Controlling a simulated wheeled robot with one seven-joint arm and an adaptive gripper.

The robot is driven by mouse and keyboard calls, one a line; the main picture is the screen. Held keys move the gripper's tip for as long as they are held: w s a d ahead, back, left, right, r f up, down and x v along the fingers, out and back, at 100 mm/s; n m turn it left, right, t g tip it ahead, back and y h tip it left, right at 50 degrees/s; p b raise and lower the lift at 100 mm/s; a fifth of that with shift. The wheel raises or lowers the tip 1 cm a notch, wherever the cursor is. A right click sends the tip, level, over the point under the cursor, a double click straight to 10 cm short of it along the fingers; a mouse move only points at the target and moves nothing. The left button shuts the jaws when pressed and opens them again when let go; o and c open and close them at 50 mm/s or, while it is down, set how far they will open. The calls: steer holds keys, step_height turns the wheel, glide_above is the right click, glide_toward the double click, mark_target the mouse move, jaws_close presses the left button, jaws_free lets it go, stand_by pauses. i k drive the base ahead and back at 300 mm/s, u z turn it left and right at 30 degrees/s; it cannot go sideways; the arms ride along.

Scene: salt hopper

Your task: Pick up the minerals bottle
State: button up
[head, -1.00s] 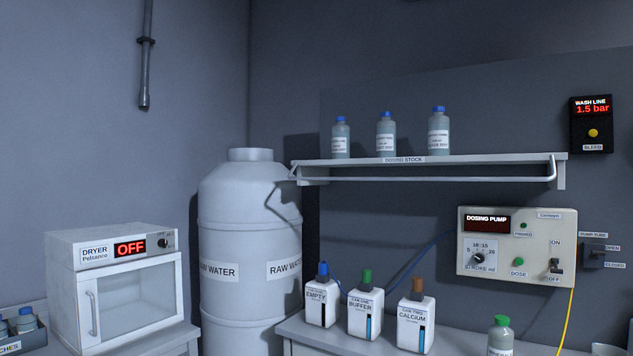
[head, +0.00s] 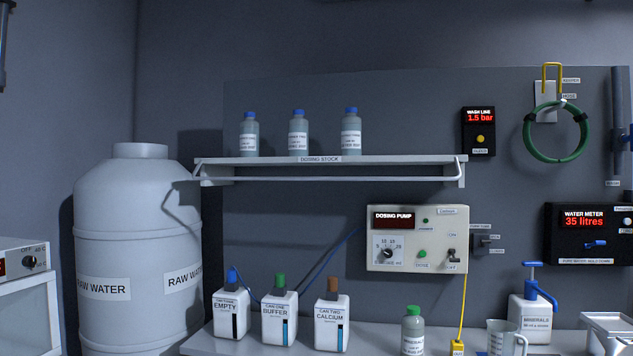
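A small bottle with a green cap (head: 412,331) stands at the front of the bench, and its small label appears to read minerals. The frame's bottom edge cuts off its base. A larger white pump bottle (head: 533,318) with a blue pump head stands further right, and its label also appears to read minerals. I cannot tell from the labels alone which one the task names. My gripper is not in view.
Three white cans, empty (head: 231,314), buffer (head: 279,317) and calcium (head: 332,321), stand left on the bench. A clear measuring jug (head: 504,339) and a yellow tag (head: 457,348) are between the two bottles. A shelf (head: 330,159) with three blue-capped bottles hangs above.

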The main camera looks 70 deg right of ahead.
mark_target(413, 324)
steer(key=z, duration=0.55)
steer(key=i, duration=1.7)
steer(key=z, duration=1.4)
steer(key=i, duration=0.95)
steer(key=z, duration=1.4)
steer(key=i, duration=0.4)
steer(key=z, duration=0.45)
